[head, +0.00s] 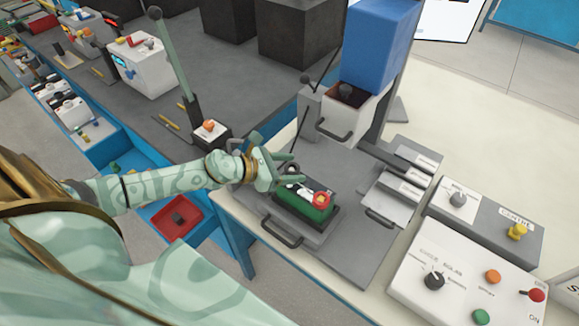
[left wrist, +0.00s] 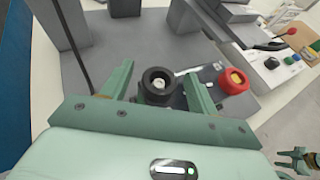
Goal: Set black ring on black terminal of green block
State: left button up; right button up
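The green block (head: 303,208) sits on a dark base on the grey plate in the head view. A red ring (head: 321,198) is on its right terminal and also shows in the left wrist view (left wrist: 233,80). My left gripper (head: 288,169) is over the block's left side. In the left wrist view, a black ring (left wrist: 158,72) lies between its spread fingers, with gaps on both sides and a pale centre inside. I cannot tell how low the ring sits. The fingers hide it in the head view. My right gripper (left wrist: 299,156) shows small at the left wrist view's lower right, fingers apart.
A tall press with a blue top (head: 382,45) stands behind the block. A white control box (head: 465,275) with knobs and buttons stands to the right. A red bin (head: 177,218) is at the left, below the bench.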

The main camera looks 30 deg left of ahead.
pick_arm(q)
jog(key=shift+r, duration=0.1)
jog(key=shift+r+p, duration=0.3)
jog(key=shift+p, duration=0.05)
jog(key=v, duration=1.2)
jog(key=shift+f+b, duration=0.2)
jog(key=shift+b, duration=0.1)
